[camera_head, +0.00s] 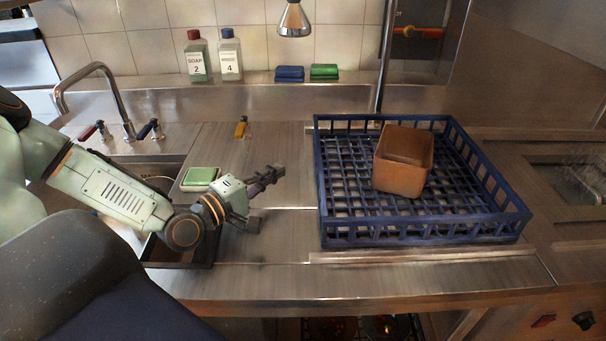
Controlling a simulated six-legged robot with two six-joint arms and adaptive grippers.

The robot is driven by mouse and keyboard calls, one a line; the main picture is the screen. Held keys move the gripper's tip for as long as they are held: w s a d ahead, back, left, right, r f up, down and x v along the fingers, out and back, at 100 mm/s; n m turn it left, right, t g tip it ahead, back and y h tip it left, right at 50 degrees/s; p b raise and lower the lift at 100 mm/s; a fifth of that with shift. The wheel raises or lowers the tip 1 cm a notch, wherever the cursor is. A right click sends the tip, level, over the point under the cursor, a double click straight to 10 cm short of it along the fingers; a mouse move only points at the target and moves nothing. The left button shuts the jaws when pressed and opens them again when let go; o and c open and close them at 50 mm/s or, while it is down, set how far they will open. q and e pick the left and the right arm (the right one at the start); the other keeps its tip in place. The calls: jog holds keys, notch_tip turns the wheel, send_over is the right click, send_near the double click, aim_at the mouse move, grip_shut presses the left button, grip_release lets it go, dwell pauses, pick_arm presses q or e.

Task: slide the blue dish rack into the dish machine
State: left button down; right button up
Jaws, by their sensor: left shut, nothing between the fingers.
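The blue dish rack (420,232) sits flat on the steel counter, right of centre. A brown open-topped container (403,170) stands inside it, toward its right side. My left gripper (268,181) is shut and empty, above the counter to the left of the rack and apart from it. My right gripper is not in view. A large steel panel (540,70) rises at the upper right; I cannot tell if it belongs to the dish machine. No dish machine opening shows clearly.
A sink with a tap (112,88) lies at the left, partly behind my left arm. A green sponge (200,175) lies near its edge. Soap bottles (197,62) and folded blue (289,74) and green cloths (324,72) stand on the back ledge. A recessed basin (575,182) is right of the rack.

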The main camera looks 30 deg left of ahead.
pick_arm(q)
jog(key=shift+w+d+b, duration=0.3)
jog(key=shift+w+b, duration=0.4)
jog(key=shift+w, duration=0.05)
jog(key=w+b, duration=0.2)
jog(key=shift+w+d+f, duration=0.15)
jog(key=shift+w, duration=0.15)
jog(key=shift+w+d+b, duration=0.45)
jog(key=shift+d+b, duration=0.1)
jog(key=shift+d, duration=0.2)
jog(key=shift+w+d+r+b, duration=0.2)
jog(key=shift+d+b, duration=0.1)
jog(key=shift+d, duration=0.25)
jog(key=shift+w+d, duration=0.2)
jog(key=shift+w, duration=0.15)
jog(key=shift+s, duration=0.15)
